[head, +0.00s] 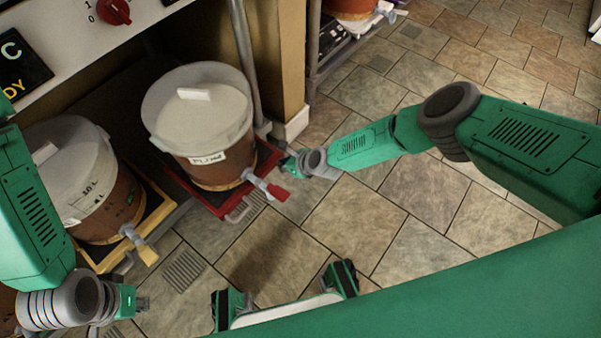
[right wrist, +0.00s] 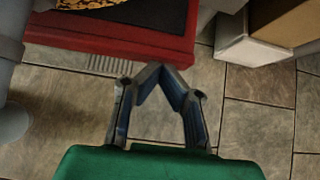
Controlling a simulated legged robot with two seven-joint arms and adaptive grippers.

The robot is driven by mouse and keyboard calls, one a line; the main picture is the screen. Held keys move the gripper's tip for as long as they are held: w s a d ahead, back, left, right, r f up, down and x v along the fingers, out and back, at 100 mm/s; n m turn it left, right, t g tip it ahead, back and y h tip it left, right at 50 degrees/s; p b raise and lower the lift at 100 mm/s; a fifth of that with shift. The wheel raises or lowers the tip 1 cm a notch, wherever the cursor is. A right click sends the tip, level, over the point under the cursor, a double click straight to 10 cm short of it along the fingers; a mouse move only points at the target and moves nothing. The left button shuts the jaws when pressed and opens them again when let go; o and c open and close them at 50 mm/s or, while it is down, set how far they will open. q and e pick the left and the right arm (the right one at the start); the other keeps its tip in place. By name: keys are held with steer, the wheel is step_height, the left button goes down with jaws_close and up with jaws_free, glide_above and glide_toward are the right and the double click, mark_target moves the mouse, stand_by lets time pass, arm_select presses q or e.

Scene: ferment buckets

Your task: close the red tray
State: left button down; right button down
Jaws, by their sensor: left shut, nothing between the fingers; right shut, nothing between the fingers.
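The red tray (head: 192,192) lies low under a brown bucket (head: 205,120) with a pale lid and a red-handled tap (head: 272,190). A pink-red handle (head: 239,209) is on its front edge. In the right wrist view the red tray's side (right wrist: 120,38) crosses the top, just beyond my fingertips. My right gripper (head: 286,162) is beside the tray's right side, shut and empty; its fingertips meet in the right wrist view (right wrist: 158,68). I cannot tell whether they touch the tray. My left gripper (head: 143,303) is shut and empty at the lower left, away from the red tray.
A second bucket (head: 75,170) with a yellow tap stands on a yellow tray (head: 150,222) to the left. A metal post (head: 245,60) and a wall end with a white base (head: 291,125) stand behind the red tray.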

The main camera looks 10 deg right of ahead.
mark_target(270, 155)
steer(key=shift+w+a, duration=0.85)
steer(key=shift+w, duration=0.25)
steer(key=shift+w+a, duration=0.85)
steer(key=shift+w, duration=0.2)
steer(key=shift+f, duration=0.1)
steer(key=shift+s, duration=0.1)
